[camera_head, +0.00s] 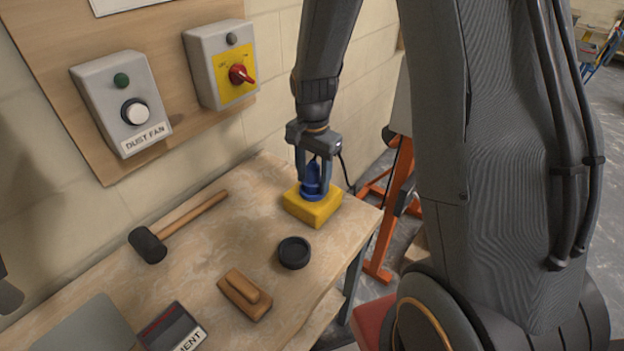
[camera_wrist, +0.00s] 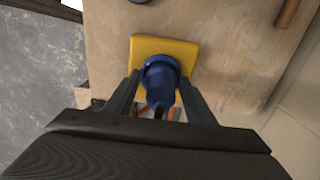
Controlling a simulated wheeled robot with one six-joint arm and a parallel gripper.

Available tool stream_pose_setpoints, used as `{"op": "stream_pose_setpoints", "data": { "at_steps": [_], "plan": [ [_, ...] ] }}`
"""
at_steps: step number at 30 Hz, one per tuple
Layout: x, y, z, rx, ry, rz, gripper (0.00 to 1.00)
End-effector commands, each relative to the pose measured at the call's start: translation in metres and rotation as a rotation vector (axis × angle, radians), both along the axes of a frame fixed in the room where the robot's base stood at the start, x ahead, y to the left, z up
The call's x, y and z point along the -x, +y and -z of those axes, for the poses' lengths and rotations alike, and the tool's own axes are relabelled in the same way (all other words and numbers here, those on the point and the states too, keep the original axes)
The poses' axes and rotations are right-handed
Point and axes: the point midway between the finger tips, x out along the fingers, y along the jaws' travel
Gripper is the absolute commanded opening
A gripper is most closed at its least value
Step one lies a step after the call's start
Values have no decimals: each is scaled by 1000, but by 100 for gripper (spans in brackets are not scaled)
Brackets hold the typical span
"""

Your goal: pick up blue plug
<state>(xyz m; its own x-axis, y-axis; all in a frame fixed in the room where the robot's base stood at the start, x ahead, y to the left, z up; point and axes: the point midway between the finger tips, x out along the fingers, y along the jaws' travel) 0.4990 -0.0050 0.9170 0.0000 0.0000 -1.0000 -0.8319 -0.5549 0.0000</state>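The blue plug (camera_head: 312,181) stands upright on a yellow block (camera_head: 313,207) near the right end of the workbench. In the wrist view the plug (camera_wrist: 160,82) shows between my fingers, with the yellow block (camera_wrist: 186,49) behind it. My gripper (camera_head: 313,187) points down over the plug, with one finger on each side of it. The fingers look spread, with narrow gaps beside the plug's body. The fingertips are down near the plug's wide base; any contact there is hard to make out.
A round black cap (camera_head: 294,253), a wooden float (camera_head: 245,294) and a mallet (camera_head: 150,244) lie on the workbench (camera_head: 215,245). A wall panel with a dust fan switch box (camera_head: 122,104) is behind. An orange stand (camera_head: 388,215) is beyond the bench's right end.

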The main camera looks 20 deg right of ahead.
Motion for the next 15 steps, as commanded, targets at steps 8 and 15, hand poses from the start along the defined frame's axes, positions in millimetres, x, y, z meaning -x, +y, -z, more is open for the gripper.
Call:
{"op": "stream_pose_setpoints", "data": {
  "at_steps": [8, 15],
  "plan": [
    [0, 0, 0, 0, 0, -1, 15],
    [-1, 0, -3, 0, -1, -1, 15]
  ]
}}
